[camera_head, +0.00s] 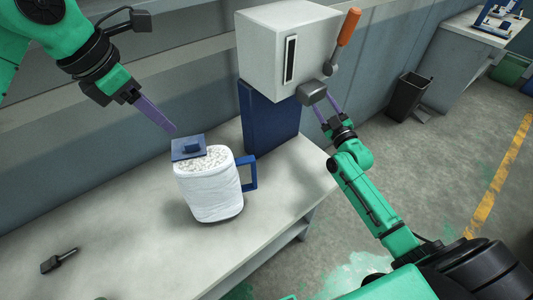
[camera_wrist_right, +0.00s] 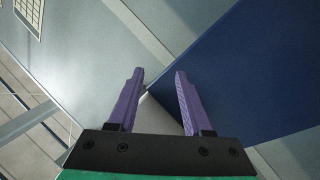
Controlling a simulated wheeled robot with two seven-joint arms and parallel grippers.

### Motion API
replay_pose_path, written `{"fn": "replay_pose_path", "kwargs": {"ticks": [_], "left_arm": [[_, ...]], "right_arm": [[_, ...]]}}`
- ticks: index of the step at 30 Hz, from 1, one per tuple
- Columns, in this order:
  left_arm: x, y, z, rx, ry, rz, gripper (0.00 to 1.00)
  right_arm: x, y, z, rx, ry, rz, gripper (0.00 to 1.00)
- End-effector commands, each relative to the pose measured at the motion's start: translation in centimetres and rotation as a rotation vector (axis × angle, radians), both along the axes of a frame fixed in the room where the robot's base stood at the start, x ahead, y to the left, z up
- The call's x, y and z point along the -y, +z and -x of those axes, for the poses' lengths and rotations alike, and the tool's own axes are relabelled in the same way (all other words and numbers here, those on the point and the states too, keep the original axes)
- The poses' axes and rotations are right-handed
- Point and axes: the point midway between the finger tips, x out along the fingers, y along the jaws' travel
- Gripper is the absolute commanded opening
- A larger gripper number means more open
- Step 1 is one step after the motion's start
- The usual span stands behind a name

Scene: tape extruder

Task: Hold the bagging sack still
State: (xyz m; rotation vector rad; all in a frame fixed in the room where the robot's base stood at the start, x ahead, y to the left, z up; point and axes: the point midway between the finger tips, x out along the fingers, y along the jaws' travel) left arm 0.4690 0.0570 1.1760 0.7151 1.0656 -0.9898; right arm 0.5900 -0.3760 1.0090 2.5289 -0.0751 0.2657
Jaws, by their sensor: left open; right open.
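A white sack-like container (camera_head: 210,195) filled with pale granules stands upright on the bench. It has a blue side handle (camera_head: 249,172), and a blue square plate with a knob (camera_head: 189,148) sits at its top left edge. My left gripper (camera_head: 168,128) is open and empty above and left of the container, apart from it; only one purple finger shows clearly. My right gripper (camera_head: 327,110) is open just below the grey spout-like block (camera_head: 312,91) on the machine's right side. The right wrist view shows its purple fingers spread (camera_wrist_right: 159,74) with nothing gripped between them.
The white box machine (camera_head: 270,45) with an orange-handled lever (camera_head: 349,27) stands on a blue base (camera_head: 268,120) at the bench's back. A small dark tool (camera_head: 58,261) lies front left. The bench (camera_head: 130,235) is otherwise largely clear. A black bin (camera_head: 408,97) stands on the floor.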

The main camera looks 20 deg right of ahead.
Motion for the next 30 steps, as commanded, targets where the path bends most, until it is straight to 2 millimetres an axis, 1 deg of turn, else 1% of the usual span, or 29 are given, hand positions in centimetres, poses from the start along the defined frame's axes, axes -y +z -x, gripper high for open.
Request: {"fn": "replay_pose_path", "kwargs": {"ticks": [1, 2, 3, 5, 6, 8, 9, 10, 11, 12, 13, 15, 18, 21, 23, 26, 30], "left_arm": [[0.0, 0.0, 0.0, 0.000, 0.000, 0.000, 0.50], [0.0, 0.0, 0.0, 0.000, 0.000, 0.000, 0.50], [0.0, 0.0, 0.0, 0.000, 0.000, 0.000, 0.50], [0.0, 0.0, 0.0, 0.000, 0.000, 0.000, 0.50], [0.0, 0.0, 0.0, 0.000, 0.000, 0.000, 0.50], [0.0, 0.0, 0.0, 0.000, 0.000, 0.000, 0.50], [0.0, 0.0, 0.0, 0.000, 0.000, 0.000, 0.50], [0.0, 0.0, 0.0, 0.000, 0.000, 0.000, 0.50], [0.0, 0.0, 0.0, 0.000, 0.000, 0.000, 0.50], [0.0, 0.0, 0.0, 0.000, 0.000, 0.000, 0.50], [0.0, 0.0, 0.0, 0.000, 0.000, 0.000, 0.50], [0.0, 0.0, 0.0, 0.000, 0.000, 0.000, 0.50], [0.0, 0.0, 0.0, 0.000, 0.000, 0.000, 0.50], [0.0, 0.0, 0.0, 0.000, 0.000, 0.000, 0.50], [0.0, 0.0, 0.0, 0.000, 0.000, 0.000, 0.50], [0.0, 0.0, 0.0, 0.000, 0.000, 0.000, 0.50], [0.0, 0.0, 0.0, 0.000, 0.000, 0.000, 0.50]], "right_arm": [[-1.9, -3.1, 1.9, -0.029, 0.019, 0.007, 0.50], [-3.1, -4.7, 3.1, -0.041, 0.031, 0.011, 0.50], [-4.5, -6.6, 4.8, -0.055, 0.045, 0.016, 0.50], [-6.8, -9.2, 7.7, -0.075, 0.066, 0.020, 0.50], [-8.3, -10.7, 9.8, -0.087, 0.080, 0.018, 0.50], [-11.1, -12.2, 12.8, -0.093, 0.104, -0.006, 0.50], [-13.3, -12.6, 14.8, -0.088, 0.118, -0.044, 0.50], [-15.1, -12.6, 16.1, -0.082, 0.124, -0.087, 0.50], [-16.9, -12.5, 17.3, -0.077, 0.124, -0.137, 0.50], [-19.2, -12.1, 18.8, -0.074, 0.118, -0.214, 0.50], [-20.7, -11.8, 19.9, -0.077, 0.108, -0.274, 0.50], [-23.7, -11.0, 22.3, -0.101, 0.072, -0.407, 0.50], [-26.3, -10.2, 24.7, -0.150, 0.021, -0.544, 0.50], [-27.4, -9.8, 25.6, -0.181, -0.006, -0.603, 0.50], [-27.5, -9.8, 25.3, -0.185, -0.010, -0.609, 0.50], [-27.4, -9.7, 23.8, -0.182, -0.010, -0.609, 0.50], [-27.1, -9.7, 20.5, -0.180, -0.008, -0.608, 0.50]]}}
